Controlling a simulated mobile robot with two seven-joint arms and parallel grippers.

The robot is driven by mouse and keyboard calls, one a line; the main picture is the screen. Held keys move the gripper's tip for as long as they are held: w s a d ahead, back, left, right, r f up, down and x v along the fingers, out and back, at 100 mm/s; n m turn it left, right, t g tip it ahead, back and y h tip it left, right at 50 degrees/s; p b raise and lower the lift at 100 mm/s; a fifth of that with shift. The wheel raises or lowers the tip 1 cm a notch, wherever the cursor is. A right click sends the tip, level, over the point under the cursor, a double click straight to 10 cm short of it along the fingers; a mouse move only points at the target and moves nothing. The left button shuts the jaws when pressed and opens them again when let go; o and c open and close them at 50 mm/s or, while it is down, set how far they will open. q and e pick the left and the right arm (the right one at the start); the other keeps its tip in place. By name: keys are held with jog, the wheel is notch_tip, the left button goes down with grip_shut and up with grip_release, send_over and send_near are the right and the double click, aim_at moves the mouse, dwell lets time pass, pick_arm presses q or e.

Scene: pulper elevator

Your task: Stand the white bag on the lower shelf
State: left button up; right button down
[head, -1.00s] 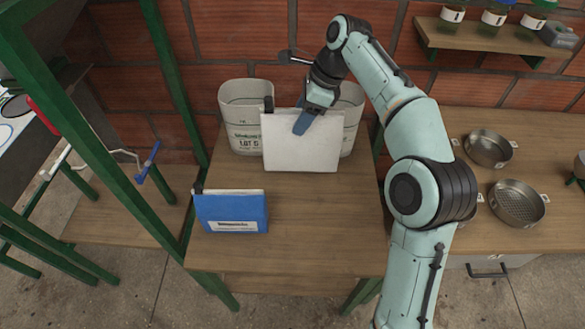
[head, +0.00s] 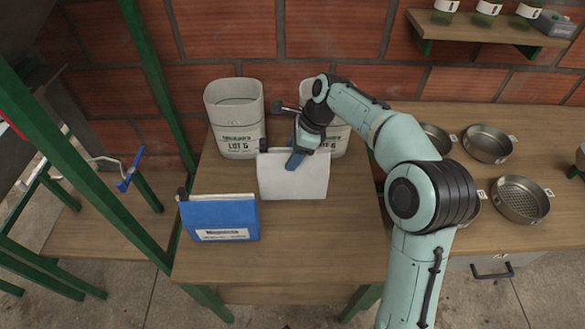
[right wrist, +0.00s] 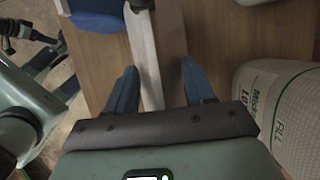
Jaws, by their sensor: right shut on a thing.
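The white bag (head: 293,179) is a pale, flat, upright pouch with a dark clip at its top left corner. It is over the wooden table in front of two pale bins; whether its bottom touches the table I cannot tell. My right gripper (head: 296,160) is shut on its top edge. In the right wrist view the bag (right wrist: 146,60) is a pale strip between the blue fingers (right wrist: 158,88). A low wooden board (head: 285,293) shows under the table's front edge, mostly hidden by the tabletop. My left gripper is not in view.
A blue bag (head: 220,218) stands on the table (head: 310,245) at the left front. The bins (head: 236,120) are behind, one partly hidden by my gripper. Green posts (head: 155,85) rise at the left. Metal sieves (head: 520,200) are on the right counter. The table's front right is clear.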

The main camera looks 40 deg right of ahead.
notch_tip(320, 180, down, 5)
jog(key=shift+r+b, duration=0.1)
jog(key=shift+b, duration=0.45)
jog(key=shift+c, duration=1.7)
grip_release()
